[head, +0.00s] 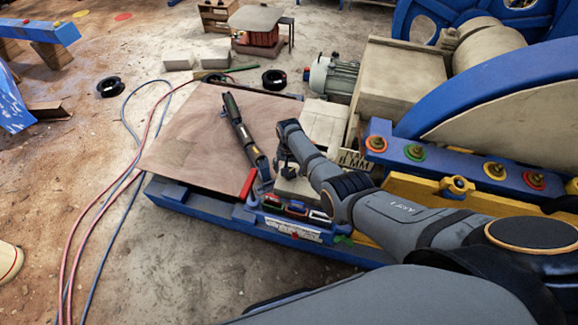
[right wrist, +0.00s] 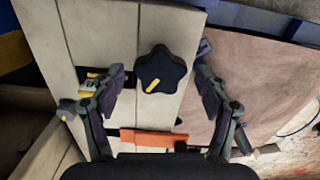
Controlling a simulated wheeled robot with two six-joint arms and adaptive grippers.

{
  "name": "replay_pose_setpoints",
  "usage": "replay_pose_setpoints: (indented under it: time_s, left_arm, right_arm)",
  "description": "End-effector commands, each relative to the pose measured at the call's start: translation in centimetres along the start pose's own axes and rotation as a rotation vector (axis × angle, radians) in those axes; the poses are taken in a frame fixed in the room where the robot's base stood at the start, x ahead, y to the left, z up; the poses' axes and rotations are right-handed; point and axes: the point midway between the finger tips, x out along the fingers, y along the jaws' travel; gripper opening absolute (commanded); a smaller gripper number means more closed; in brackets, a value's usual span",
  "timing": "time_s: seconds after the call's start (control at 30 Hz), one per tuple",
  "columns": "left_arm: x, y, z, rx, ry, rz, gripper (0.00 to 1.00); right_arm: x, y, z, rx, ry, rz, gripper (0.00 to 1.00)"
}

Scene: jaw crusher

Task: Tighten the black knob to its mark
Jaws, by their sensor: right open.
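The black knob (right wrist: 158,66) is star-shaped with a yellow pointer line on its face, pointing down and left in the right wrist view. It sits on a pale, panelled surface (right wrist: 140,25). My right gripper (right wrist: 160,80) is open, with one finger on each side of the knob; a gap shows on both sides, and I cannot tell the height between fingers and knob. In the head view my right gripper (head: 286,160) hangs over the pale block beside the wooden board, and the knob is hidden there. My left gripper is not in view.
An orange-red bar (right wrist: 155,138) lies near the gripper's base in the right wrist view. In the head view, a long dark tool (head: 242,130) lies on the brown board (head: 185,135). A blue rail with coloured knobs (head: 455,165) stands right of my arm.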

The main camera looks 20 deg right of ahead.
Motion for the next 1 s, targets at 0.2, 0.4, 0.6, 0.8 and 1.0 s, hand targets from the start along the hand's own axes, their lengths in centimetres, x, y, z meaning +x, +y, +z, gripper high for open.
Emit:
replay_pose_setpoints:
  time_s: [0.2,0.4,0.6,0.8,1.0]
  left_arm:
    - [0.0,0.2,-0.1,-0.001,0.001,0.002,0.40]
    - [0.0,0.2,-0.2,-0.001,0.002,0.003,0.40]
    - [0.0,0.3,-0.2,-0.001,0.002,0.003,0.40]
    - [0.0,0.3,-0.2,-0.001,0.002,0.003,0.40]
    - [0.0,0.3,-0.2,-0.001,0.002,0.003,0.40]
  right_arm:
    - [-2.7,-0.1,0.0,0.000,0.004,-0.003,0.75]
    - [-7.6,-0.1,-0.1,0.001,0.004,-0.003,0.75]
    - [-10.9,-0.1,0.0,0.000,0.002,-0.002,0.75]
    - [-11.8,0.0,0.1,0.000,0.000,0.000,0.75]
    - [-11.8,0.0,0.0,0.000,0.000,0.000,0.75]
